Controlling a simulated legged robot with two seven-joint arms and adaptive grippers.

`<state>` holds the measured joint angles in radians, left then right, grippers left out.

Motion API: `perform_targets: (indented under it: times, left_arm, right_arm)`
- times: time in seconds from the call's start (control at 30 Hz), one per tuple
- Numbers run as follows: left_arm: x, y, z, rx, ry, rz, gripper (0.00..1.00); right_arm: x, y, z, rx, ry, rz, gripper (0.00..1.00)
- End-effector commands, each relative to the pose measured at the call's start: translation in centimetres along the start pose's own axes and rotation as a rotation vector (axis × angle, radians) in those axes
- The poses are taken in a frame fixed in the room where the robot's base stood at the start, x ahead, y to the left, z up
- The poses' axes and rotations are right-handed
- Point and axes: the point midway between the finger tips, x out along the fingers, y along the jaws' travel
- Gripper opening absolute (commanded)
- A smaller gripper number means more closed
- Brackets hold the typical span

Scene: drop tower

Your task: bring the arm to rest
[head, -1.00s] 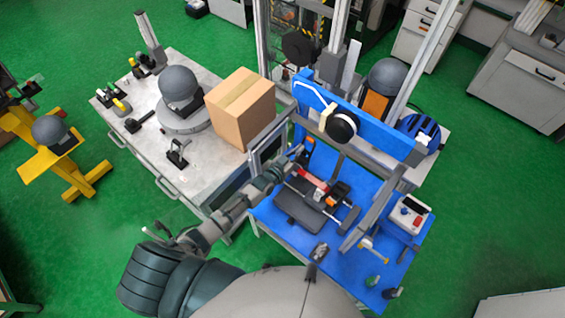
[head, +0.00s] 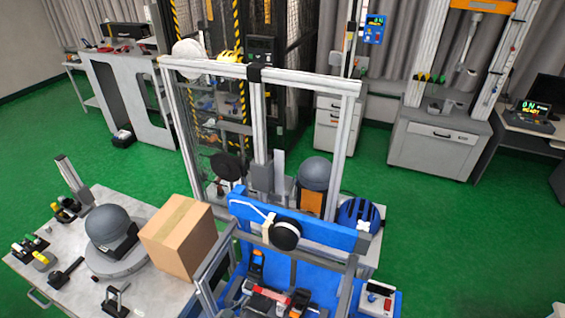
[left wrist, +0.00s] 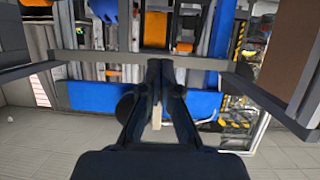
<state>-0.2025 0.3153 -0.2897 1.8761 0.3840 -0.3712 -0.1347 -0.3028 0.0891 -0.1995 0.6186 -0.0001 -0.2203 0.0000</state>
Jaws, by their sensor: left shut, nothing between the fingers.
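My left gripper (left wrist: 160,68) shows in the left wrist view, with its two dark fingers together and nothing between them. It points toward the drop tower frame, and a grey bar of that frame crosses behind the fingertips. The tower's blue crossbeam (head: 295,220) carries a round black disc (head: 286,235). The crossbeam also shows in the left wrist view (left wrist: 90,96), behind the fingers. My right gripper is in neither view.
A cardboard box (head: 180,237) stands on the grey table (head: 55,265) at left, close to the tower frame, beside a grey dome (head: 107,224). A blue helmet (head: 358,214) sits behind the crossbeam. A control box (head: 377,297) is at lower right. Green floor (head: 450,240) is clear at right.

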Motion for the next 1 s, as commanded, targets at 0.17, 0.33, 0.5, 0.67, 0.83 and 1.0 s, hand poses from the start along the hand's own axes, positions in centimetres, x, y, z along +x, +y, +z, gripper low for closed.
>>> perform_targets:
  times: [0.17, 0.33, 0.5, 0.67, 0.83, 1.0]
  left_arm:
    - [-6.1, 2.8, 3.9, -0.023, -0.329, -0.021, 0.0]
    - [-11.1, 3.2, 6.1, -0.05, -0.539, -0.074, 0.0]
    - [-15.8, 3.2, 7.4, -0.083, -0.699, -0.13, 0.0]
    - [-20.1, 3.2, 8.2, -0.121, -0.834, -0.186, 0.0]
    - [-21.1, 3.0, 10.7, -0.145, -0.92, -0.216, 0.0]
    - [-18.7, 2.8, 15.0, -0.146, -0.935, -0.21, 0.0]
  right_arm:
    - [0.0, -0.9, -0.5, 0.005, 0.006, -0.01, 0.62]
    - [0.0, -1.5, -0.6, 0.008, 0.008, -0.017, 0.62]
    - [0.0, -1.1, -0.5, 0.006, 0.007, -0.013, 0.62]
    - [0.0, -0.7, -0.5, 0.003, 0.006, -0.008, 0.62]
    - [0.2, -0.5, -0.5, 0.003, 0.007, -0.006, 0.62]
    - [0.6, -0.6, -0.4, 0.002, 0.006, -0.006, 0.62]
